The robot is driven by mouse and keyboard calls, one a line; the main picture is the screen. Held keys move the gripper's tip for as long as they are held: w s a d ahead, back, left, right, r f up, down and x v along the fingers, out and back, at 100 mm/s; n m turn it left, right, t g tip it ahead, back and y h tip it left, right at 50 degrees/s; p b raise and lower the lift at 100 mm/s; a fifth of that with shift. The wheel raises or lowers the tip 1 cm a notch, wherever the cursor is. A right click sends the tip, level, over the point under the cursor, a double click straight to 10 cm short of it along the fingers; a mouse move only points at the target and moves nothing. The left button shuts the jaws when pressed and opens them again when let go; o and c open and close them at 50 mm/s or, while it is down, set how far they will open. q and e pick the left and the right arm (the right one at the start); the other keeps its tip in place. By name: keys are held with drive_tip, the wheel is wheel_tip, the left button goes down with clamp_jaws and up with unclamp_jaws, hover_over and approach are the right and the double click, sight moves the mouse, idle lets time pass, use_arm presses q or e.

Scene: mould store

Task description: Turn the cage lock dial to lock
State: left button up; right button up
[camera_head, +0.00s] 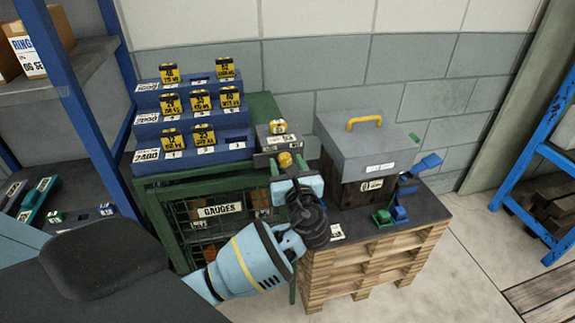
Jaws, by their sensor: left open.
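The green mesh cage (160,215) stands in the middle and carries a "GAUGES" label (219,209). A yellow round knob (285,160), seemingly the lock dial, is at the cage's upper right front edge. My left gripper (287,170) is open right at this knob, with its light-blue fingers pointing to it. I cannot tell whether the fingers touch it. The gripper and wrist hide the cage's right front side. The dial's pointer and lock marks are too small to read. My right gripper is not in view.
A stepped blue rack (190,125) with yellow-black tags stands on the cage. A grey box with a yellow handle (375,145) stands to the right, on a dark top over wooden pallets (375,265). Blue shelving (75,100) stands left. Floor (465,270) is clear at right.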

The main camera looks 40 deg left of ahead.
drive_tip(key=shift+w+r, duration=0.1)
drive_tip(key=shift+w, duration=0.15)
use_arm(q)
drive_tip(key=shift+c, duration=0.5)
clamp_jaws()
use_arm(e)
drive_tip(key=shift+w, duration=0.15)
